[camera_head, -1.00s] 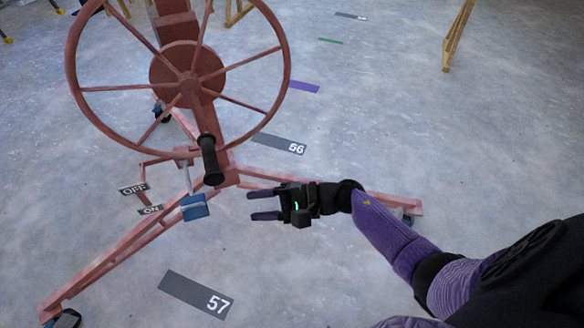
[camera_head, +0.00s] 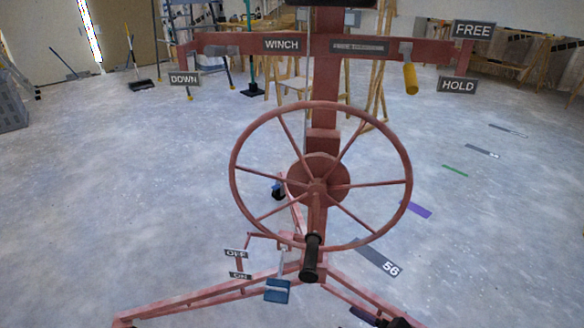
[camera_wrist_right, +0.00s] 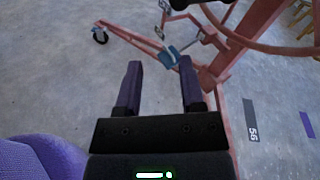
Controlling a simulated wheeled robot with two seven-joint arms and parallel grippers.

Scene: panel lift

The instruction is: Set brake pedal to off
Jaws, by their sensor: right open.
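The brake pedal (camera_head: 277,291) is a blue pad on a pale lever low on the red panel lift. The OFF plate (camera_head: 236,254) and the ON plate (camera_head: 240,275) stand to its left. The pad hangs a little lower than the ON plate; I cannot tell the setting for sure. In the right wrist view the pedal (camera_wrist_right: 172,57) shows beyond and between my fingers. My right gripper (camera_wrist_right: 161,66) is open and empty, apart from the pedal. My left gripper is not in view.
The large red handwheel (camera_head: 318,187) with a black handle (camera_head: 311,258) sits above the pedal. Red legs (camera_head: 200,297) spread over the floor. WINCH (camera_head: 282,45), FREE (camera_head: 473,30) and HOLD (camera_head: 457,85) plates are on the upper frame. Floor to the left is clear.

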